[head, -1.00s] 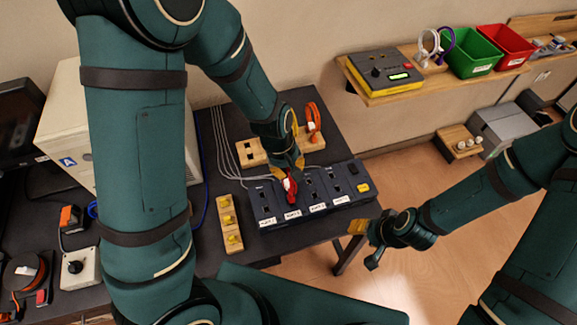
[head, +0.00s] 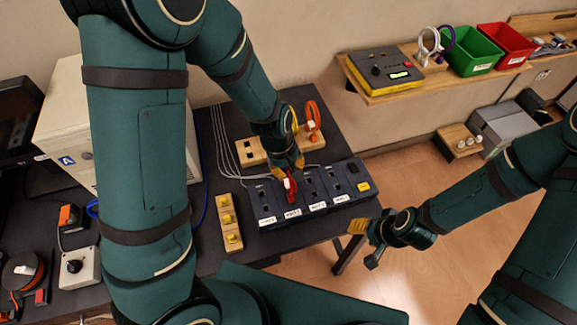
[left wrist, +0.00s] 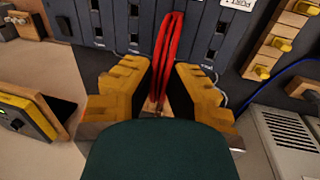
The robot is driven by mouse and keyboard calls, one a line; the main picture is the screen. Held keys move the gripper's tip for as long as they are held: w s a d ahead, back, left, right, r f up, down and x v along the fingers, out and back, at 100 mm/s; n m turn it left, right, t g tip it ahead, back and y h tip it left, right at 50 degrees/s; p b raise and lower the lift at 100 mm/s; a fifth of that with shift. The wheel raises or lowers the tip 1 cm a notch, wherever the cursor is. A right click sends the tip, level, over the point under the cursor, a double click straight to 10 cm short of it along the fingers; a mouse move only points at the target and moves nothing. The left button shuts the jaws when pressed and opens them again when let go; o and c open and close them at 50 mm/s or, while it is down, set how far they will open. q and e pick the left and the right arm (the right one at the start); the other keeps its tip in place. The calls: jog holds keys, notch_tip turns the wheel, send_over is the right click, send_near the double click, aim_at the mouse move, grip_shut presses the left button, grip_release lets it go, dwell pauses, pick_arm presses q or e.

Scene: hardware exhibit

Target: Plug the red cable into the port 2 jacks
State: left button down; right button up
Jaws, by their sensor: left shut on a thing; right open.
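The red cable (head: 291,190) is a looped cord held by my left gripper (head: 288,166) over the dark port box. In the left wrist view the red cable (left wrist: 167,55) runs up between the yellow fingers of my left gripper (left wrist: 160,85). The dark port box (head: 325,178) has several labelled modules with dark jacks. The cable hangs over the second module from the left, whose label (head: 293,214) looks like port 2. I cannot tell whether the plug ends touch the jacks; the cable hides them. My right gripper (head: 364,243) is open and empty, off the table's right edge.
A wooden rack (head: 250,152) with orange and yellow cables stands behind the box. A wooden strip with yellow knobs (head: 228,220) lies to its left. Grey cords run behind. A shelf (head: 385,93) holds a yellow-black device (head: 385,72) and green and red bins.

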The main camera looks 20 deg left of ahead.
pick_arm(q)
jog(key=shift+f, duration=0.3)
dwell(0.5)
jog(key=shift+c, duration=1.4)
grip_release()
jog(key=shift+r, duration=0.1)
notch_tip(320, 180, up, 7)
jog(key=a+p, duration=0.1)
jog(key=p, duration=0.3)
jog(key=shift+s, duration=0.4)
jog(key=shift+a+r, duration=0.1)
